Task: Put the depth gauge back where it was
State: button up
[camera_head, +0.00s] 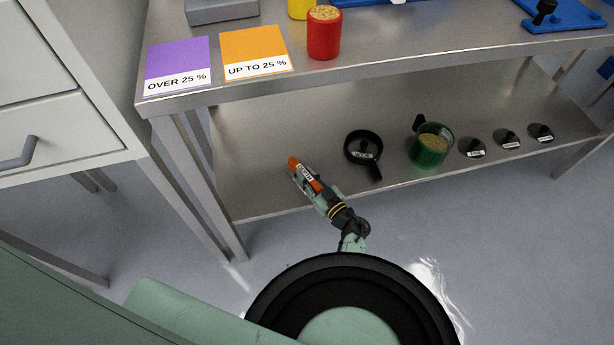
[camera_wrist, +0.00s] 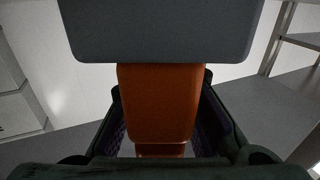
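The depth gauge looks to be the orange tool (camera_head: 305,175) with a white label, over the left part of the lower shelf in the head view. Its label is too small to read. My gripper (camera_head: 318,193) is shut on it. In the wrist view its orange body (camera_wrist: 158,100) sits between my two dark fingers (camera_wrist: 160,125), with a wide grey part beyond it. Whether the gauge touches the shelf cannot be told.
The lower shelf (camera_head: 270,125) holds a black ring with a handle (camera_head: 378,170), a green cup of grains (camera_head: 428,158) and several small black labelled pieces (camera_head: 507,140). The table top above holds a purple card (camera_head: 180,62), an orange card (camera_head: 254,50) and a red cup (camera_head: 324,40). A table leg (camera_head: 195,180) stands at left.

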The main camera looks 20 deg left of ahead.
jog(key=o, duration=0.4)
jog(key=shift+o, duration=0.2)
jog(key=shift+r, duration=0.1)
jog(key=shift+s+d+r, duration=0.1)
jog(key=shift+d, duration=0.1)
jog(key=p+v, duration=0.2)
jog(key=v, duration=0.9)
jog(key=shift+s+d, duration=0.2)
jog(key=shift+d, duration=0.05)
